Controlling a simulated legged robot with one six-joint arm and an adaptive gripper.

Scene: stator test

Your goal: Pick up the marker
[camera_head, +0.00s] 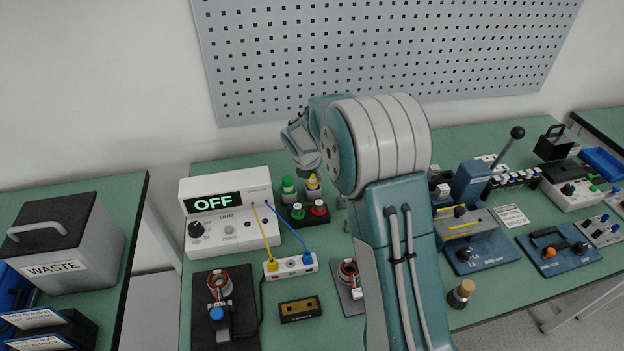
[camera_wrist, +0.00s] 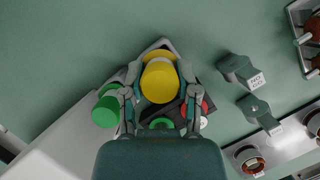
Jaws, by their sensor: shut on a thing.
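A marker with a yellow end (camera_wrist: 160,84) stands between my gripper's fingers in the wrist view, end-on to the camera. My gripper (camera_wrist: 159,72) is shut on it, one finger on each side. In the head view the yellow-and-white marker (camera_head: 312,186) shows just below my gripper (camera_head: 311,174), over the back of a small black holder (camera_head: 304,221). I cannot tell whether its lower end is still in the holder. A taller green-topped marker (camera_head: 288,186) stands just left of it. Shorter green (camera_head: 297,207) and red (camera_head: 319,207) tops are in front.
A white meter reading OFF (camera_head: 228,213) stands close to the holder's left. A white terminal block (camera_head: 290,265) with yellow and blue leads lies in front. Grey clips (camera_wrist: 240,70) lie right of the holder in the wrist view. A perforated panel (camera_head: 400,50) stands behind the bench.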

